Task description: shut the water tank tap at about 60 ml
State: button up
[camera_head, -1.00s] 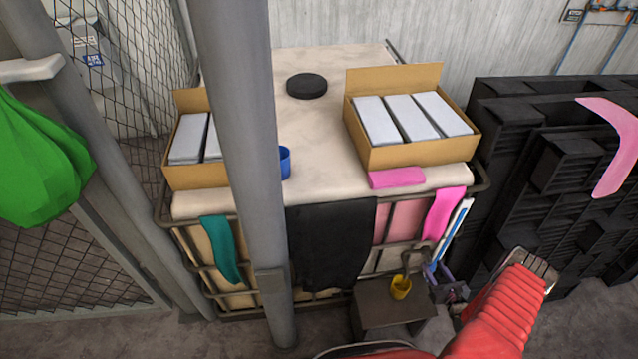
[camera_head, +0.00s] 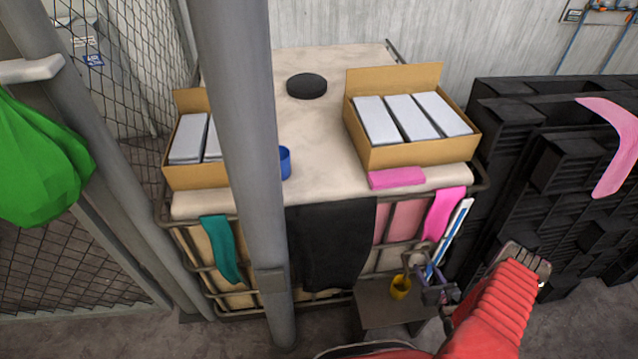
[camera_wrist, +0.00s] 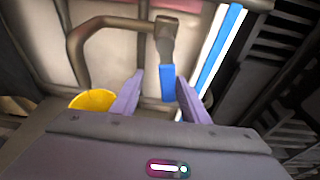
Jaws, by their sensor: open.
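The water tank (camera_head: 330,120) is a pale caged block with cloths over its front. Its brown tap pipe (camera_wrist: 115,25) bends down at the left of the wrist view, with the tap's blue handle (camera_wrist: 168,84) hanging on the right. My gripper (camera_wrist: 160,80) is open, its purple fingers on either side of the blue handle; I cannot tell whether they touch it. In the head view my gripper (camera_head: 432,288) is at the tank's lower front right. A yellow cup (camera_head: 400,287) stands on a small dark table (camera_head: 385,312), below the pipe's end. Its water level is not visible.
A blue-and-white strip (camera_head: 452,235) leans close by the tap on the right. Black crates (camera_head: 560,190) stand right of the tank. A grey post (camera_head: 245,150) is in front at left. Boxes (camera_head: 410,150) and a blue cup (camera_head: 285,162) sit on top of the tank.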

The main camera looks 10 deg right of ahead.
jog(key=shift+a, duration=0.8)
jog(key=shift+d, duration=0.45)
jog(key=shift+s, duration=0.1)
jog(key=v, duration=0.8)
jog(key=shift+r, duration=0.35)
dwell(0.4)
jog(key=shift+s, duration=0.1)
